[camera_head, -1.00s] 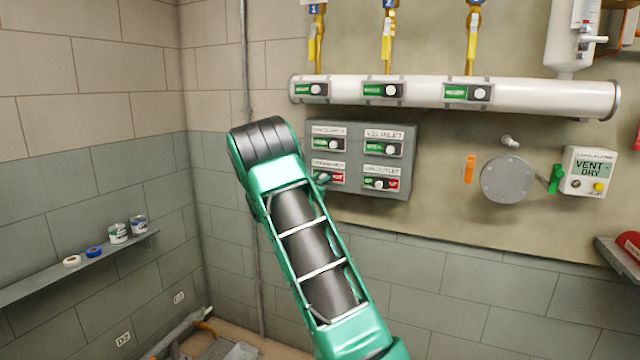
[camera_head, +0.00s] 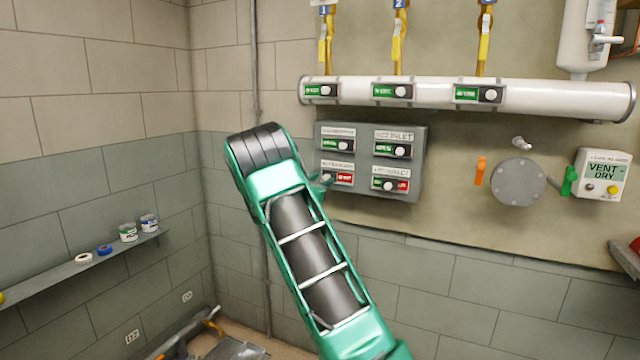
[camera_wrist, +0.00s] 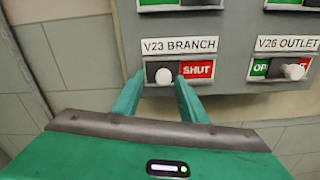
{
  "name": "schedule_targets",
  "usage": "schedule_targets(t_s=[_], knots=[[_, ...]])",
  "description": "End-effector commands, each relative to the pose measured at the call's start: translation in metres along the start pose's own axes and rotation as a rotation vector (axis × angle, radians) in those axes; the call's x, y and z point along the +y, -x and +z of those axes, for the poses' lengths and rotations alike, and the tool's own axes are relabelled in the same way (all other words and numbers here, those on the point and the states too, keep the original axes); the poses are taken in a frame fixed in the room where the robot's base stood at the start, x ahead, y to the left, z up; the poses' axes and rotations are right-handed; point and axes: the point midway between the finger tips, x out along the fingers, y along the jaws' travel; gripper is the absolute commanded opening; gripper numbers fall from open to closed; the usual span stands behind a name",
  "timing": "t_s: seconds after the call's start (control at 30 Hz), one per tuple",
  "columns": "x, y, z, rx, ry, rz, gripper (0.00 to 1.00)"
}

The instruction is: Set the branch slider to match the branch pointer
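In the wrist view the slider labelled V23 BRANCH (camera_wrist: 180,45) has a white round knob (camera_wrist: 163,75) at the left of its slot. A red SHUT field (camera_wrist: 197,70) shows to the knob's right. My gripper (camera_wrist: 159,78) is open, its teal fingers on either side of the knob, with space between; contact cannot be told. In the head view this slider's red field (camera_head: 345,179) shows at the lower left of the grey panel (camera_head: 418,160), partly covered by my gripper (camera_head: 322,183). No pointer labelled branch can be made out.
The V26 OUTLET slider (camera_wrist: 295,71) is to the right, with others above. A white pipe (camera_head: 550,97) with several sliders runs above the panel. An orange lever (camera_head: 481,171), a round flange (camera_head: 518,183), a green handle (camera_head: 569,181) and a VENT - DRY box (camera_head: 601,175) are further right.

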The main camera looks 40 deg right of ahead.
Motion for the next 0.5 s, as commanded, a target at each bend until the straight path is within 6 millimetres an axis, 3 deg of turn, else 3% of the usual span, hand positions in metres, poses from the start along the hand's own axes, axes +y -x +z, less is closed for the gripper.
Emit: schedule_targets(t_s=[0.3, 0.5], knots=[[0.002, 0.059, -0.001, 0.001, 0.002, 0.003, 0.39], [0.002, 0.086, -0.001, 0.0, 0.002, 0.002, 0.39]])
